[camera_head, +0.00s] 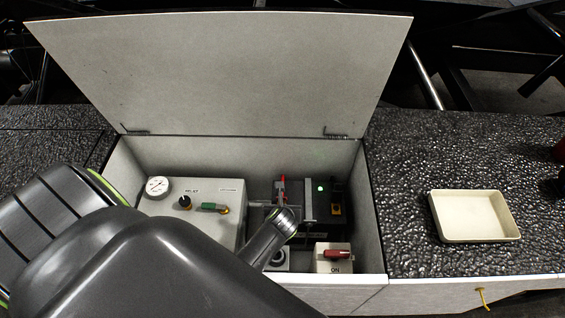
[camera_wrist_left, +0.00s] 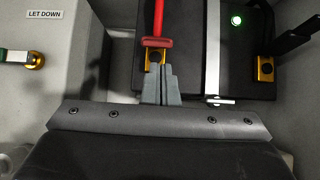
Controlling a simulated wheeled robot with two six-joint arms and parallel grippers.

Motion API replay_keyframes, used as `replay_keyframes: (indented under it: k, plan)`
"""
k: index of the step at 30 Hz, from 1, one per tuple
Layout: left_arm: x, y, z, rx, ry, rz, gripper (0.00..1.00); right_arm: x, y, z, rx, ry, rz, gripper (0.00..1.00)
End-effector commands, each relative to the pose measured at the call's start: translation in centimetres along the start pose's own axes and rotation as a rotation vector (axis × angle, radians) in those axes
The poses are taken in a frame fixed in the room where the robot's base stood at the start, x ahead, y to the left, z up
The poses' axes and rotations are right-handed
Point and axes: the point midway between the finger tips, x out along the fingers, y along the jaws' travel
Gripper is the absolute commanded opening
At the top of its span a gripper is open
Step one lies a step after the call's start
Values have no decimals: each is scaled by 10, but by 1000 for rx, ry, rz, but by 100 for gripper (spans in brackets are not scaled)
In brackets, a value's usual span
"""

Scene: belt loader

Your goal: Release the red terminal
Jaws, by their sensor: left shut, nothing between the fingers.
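The red terminal (camera_head: 281,187) sits in the open compartment, at the left of the black battery (camera_head: 304,222). In the left wrist view the red terminal (camera_wrist_left: 157,42) is a red crosspiece with a red cable above it, over a brass-coloured post (camera_wrist_left: 155,57). My left gripper (camera_wrist_left: 163,72) is shut and empty, its grey fingertips together just below the red terminal, close to the brass post. I cannot tell whether they touch it. My right gripper is not in view.
A grey metal strap (camera_wrist_left: 212,60) runs right of the fingers, with a green light (camera_wrist_left: 236,20) and the black terminal (camera_wrist_left: 265,68) beyond. A pump box with a gauge (camera_head: 158,186) stands left. A red switch (camera_head: 337,254) is in front. The cream tray (camera_head: 436,216) looks empty.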

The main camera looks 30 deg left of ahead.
Motion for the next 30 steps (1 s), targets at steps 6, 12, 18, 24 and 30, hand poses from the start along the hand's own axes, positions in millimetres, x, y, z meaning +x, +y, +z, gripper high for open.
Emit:
replay_keyframes:
  k: [6, 12, 18, 24, 30]
  plan:
    - [3, 0, 10, 1, 1, 0, 0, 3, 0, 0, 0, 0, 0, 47]
    - [2, 0, 11, 1, 1, 0, 0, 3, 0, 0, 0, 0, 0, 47]
    - [2, 0, 12, 1, 6, 0, 0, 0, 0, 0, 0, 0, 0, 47]
    - [1, -2, 20, 2, 41, 0, 0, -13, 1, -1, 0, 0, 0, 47]
    - [3, -3, 21, 1, 65, 0, 0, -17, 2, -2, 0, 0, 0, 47]
